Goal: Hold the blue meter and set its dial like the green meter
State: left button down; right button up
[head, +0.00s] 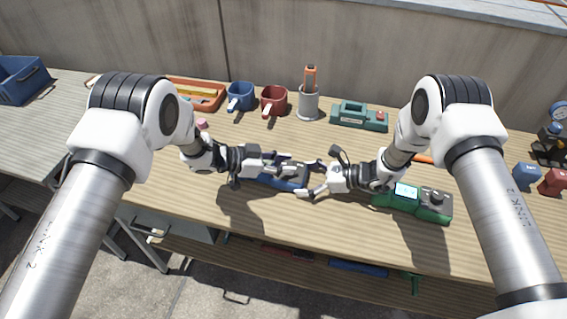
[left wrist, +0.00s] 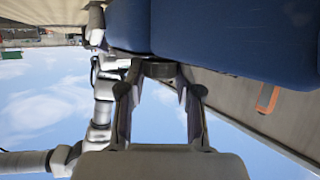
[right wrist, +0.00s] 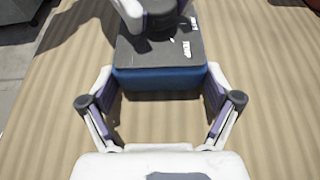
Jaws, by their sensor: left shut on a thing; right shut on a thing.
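The blue meter (head: 287,183) is at the middle of the bench, between my two hands; whether it touches the bench is unclear. My right gripper (head: 309,180) is shut on its body, with a finger at each side in the right wrist view (right wrist: 162,90). My left gripper (head: 288,166) is over the meter's dark face (right wrist: 190,60), shut on the dark round dial (left wrist: 158,70) in the left wrist view. The dial's pointer is hidden. The green meter (head: 430,212) sits to the right with a lit screen and a dark dial, its setting too small to read.
Along the back stand an orange tray (head: 210,101), a blue mug (head: 240,93), a red mug (head: 273,98), a grey holder (head: 308,104) and a teal case (head: 350,117). Blue (head: 526,174) and red (head: 553,182) blocks lie at right. The bench front is clear.

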pick_arm(q)
jog(key=c, duration=0.8)
grip_release()
jog(key=shift+o, duration=0.2)
jog(key=v, duration=1.2)
